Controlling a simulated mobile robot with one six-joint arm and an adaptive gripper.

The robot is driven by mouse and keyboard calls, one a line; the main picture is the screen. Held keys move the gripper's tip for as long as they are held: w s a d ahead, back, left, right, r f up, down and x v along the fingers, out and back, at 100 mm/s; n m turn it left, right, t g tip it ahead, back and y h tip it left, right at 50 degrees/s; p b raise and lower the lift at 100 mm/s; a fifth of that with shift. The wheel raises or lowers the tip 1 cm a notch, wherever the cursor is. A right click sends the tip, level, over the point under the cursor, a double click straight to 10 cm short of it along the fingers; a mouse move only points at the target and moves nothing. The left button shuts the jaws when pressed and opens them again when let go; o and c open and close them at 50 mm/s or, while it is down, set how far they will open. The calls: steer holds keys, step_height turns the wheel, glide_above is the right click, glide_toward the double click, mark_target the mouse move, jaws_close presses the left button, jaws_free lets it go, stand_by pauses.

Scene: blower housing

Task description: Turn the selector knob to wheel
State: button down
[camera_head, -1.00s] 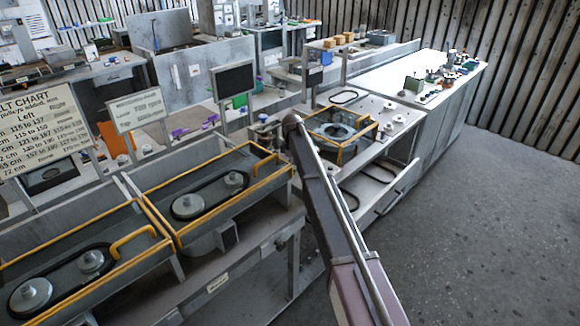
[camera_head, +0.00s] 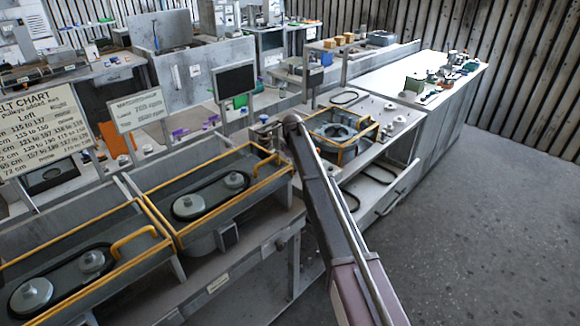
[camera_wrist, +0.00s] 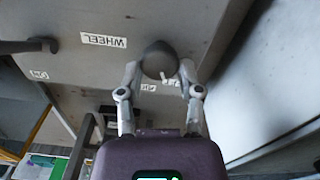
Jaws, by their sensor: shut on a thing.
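In the wrist view a dark round selector knob (camera_wrist: 159,59) stands out from a grey panel. My gripper (camera_wrist: 160,72) has one finger on each side of the knob and is shut on it. A white label reading WHEEL (camera_wrist: 104,40) is upside down in this picture, to the left of the knob. A smaller white label (camera_wrist: 148,87) lies just below the knob, partly beside the left finger; its text is hard to read. In the head view my arm reaches toward the benches, and the knob and fingers cannot be made out.
Another dark knob or handle (camera_wrist: 40,46) sticks out at the left of the panel, with a small label (camera_wrist: 39,75) below it. In the head view, yellow-railed belt-and-pulley trays (camera_head: 205,205) stand left of my arm. Open floor (camera_head: 480,210) lies at the right.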

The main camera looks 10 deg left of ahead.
steer(key=m, duration=0.7)
steer(key=shift+d, duration=0.35)
steer(key=m, duration=0.7)
steer(key=shift+c, duration=1.5)
jaws_free()
steer(key=shift+o, duration=0.2)
steer(key=shift+w, duration=0.1)
